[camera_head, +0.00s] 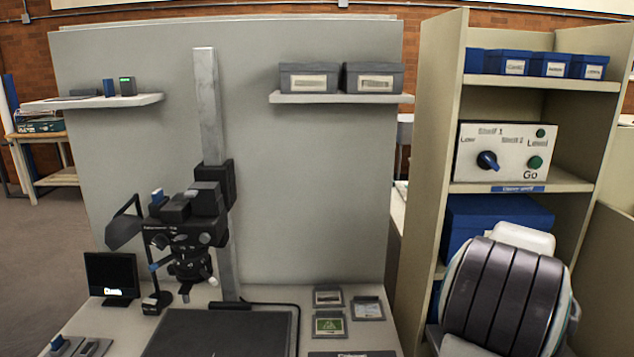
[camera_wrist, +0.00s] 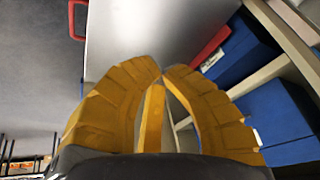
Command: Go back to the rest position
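My gripper (camera_wrist: 162,72) shows in the wrist view as two yellow ribbed fingers. They bow outward and their tips come together, with nothing seen between them. In the head view my gripper cannot be made out; a dark ribbed and white part of my arm (camera_head: 507,298) stands at the lower right, in front of the shelf unit (camera_head: 441,150).
The shelf unit holds a control panel (camera_head: 501,152) with a blue knob and green buttons, plus blue boxes (camera_head: 497,220). A camera stand (camera_head: 212,105) rises from the table (camera_head: 265,293) at left. Two grey boxes (camera_head: 310,77) sit on a wall shelf. Blue boxes (camera_wrist: 240,55) and a red handle (camera_wrist: 77,20) show in the wrist view.

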